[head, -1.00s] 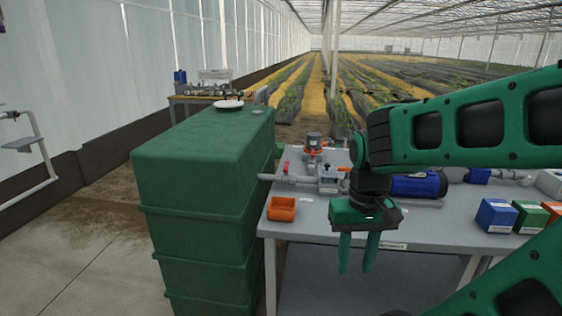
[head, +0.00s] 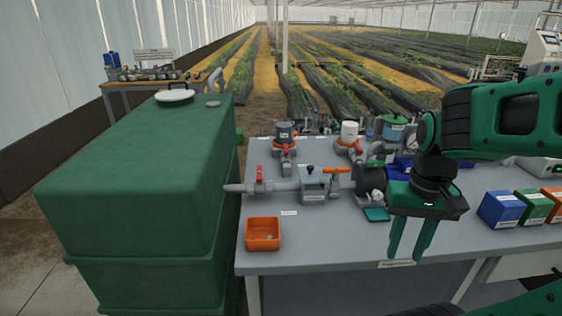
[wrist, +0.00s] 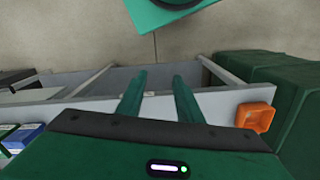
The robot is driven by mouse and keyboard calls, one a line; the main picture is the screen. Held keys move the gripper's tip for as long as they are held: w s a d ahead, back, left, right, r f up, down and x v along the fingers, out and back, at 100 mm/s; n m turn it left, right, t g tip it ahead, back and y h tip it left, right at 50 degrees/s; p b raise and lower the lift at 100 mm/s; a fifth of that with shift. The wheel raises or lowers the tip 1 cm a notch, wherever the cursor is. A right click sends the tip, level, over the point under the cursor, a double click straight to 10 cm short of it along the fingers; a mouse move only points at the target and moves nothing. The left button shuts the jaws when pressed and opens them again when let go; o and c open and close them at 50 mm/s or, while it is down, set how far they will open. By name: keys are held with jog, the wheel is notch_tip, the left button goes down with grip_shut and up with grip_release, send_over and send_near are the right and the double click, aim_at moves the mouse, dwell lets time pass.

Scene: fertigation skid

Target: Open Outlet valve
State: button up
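Several valves sit on the grey pipework at the back of the bench. One has a red handle (head: 259,174) near the tank, one has a red handle (head: 286,151) below a dark-topped fitting, and one has an orange lever (head: 337,170) lying along the pipe. Their labels are too small to read, so I cannot tell which is the outlet valve. My gripper (head: 406,252) hangs fingers down at the bench's front edge, right of and nearer than these valves. Its fingers are apart and empty, also in the wrist view (wrist: 158,76).
A large green tank (head: 140,180) stands left of the bench (head: 330,240). An orange bin (head: 262,233) sits at the bench's front left. Blue (head: 498,210), green and orange boxes stand at right. The bench top between orange bin and gripper is mostly clear.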

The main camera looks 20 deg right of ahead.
jog(key=shift+w+d, duration=0.1)
jog(key=shift+w, duration=0.2)
notch_tip(320, 180, up, 4)
jog(key=n+t+h, duration=0.2)
jog(key=n+t, duration=0.1)
jog(key=t, duration=0.1)
send_over(259, 172)
jog(key=s+a, duration=0.2)
jog(key=s, duration=0.3)
jog(key=x, duration=0.9)
jog(key=shift+w+d+f, duration=0.15)
jog(key=shift+w+f, duration=0.1)
jog(key=shift+w, duration=0.25)
